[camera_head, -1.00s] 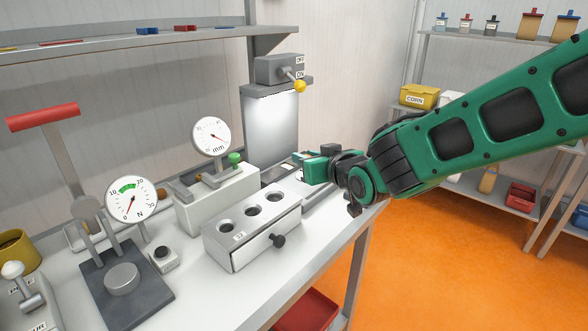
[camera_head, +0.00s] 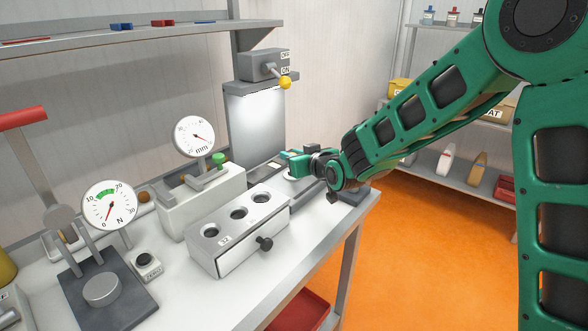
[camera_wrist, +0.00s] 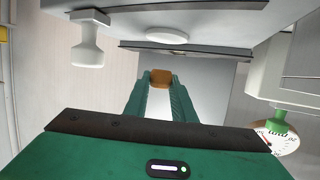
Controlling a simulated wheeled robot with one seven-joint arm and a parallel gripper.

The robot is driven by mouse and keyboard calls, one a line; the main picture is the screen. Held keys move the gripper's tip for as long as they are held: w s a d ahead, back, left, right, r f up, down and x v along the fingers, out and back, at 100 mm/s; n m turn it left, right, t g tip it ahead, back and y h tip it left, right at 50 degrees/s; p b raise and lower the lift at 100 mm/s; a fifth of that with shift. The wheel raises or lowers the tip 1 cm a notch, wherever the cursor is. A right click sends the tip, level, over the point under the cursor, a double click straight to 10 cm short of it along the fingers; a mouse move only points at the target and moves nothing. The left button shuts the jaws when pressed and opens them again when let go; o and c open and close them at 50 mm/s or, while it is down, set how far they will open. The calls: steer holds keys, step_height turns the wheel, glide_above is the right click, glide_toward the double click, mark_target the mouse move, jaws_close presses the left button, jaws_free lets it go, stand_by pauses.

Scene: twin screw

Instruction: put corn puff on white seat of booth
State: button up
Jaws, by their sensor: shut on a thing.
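The corn puff (camera_wrist: 161,77) is a small orange-brown piece between my fingertips in the wrist view. My gripper (camera_wrist: 161,84) is shut on it. In the head view my gripper (camera_head: 290,160) is at the front right of the booth (camera_head: 256,122), which has a pale lit back panel; the puff cannot be made out there. The white seat (camera_wrist: 167,36) is a flat round disc in the wrist view, apart from the puff. In the head view a white disc (camera_head: 291,177) shows partly under my gripper.
A lever switch (camera_head: 284,82) with a yellow knob tops the booth. A dial gauge (camera_head: 194,137) and a grey block with three holes (camera_head: 238,238) stand left and in front. In the wrist view a white knobbed post (camera_wrist: 88,45) is left of the seat.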

steer(key=shift+f, duration=2)
steer(key=o, duration=0.8)
steer(key=v, duration=1.2)
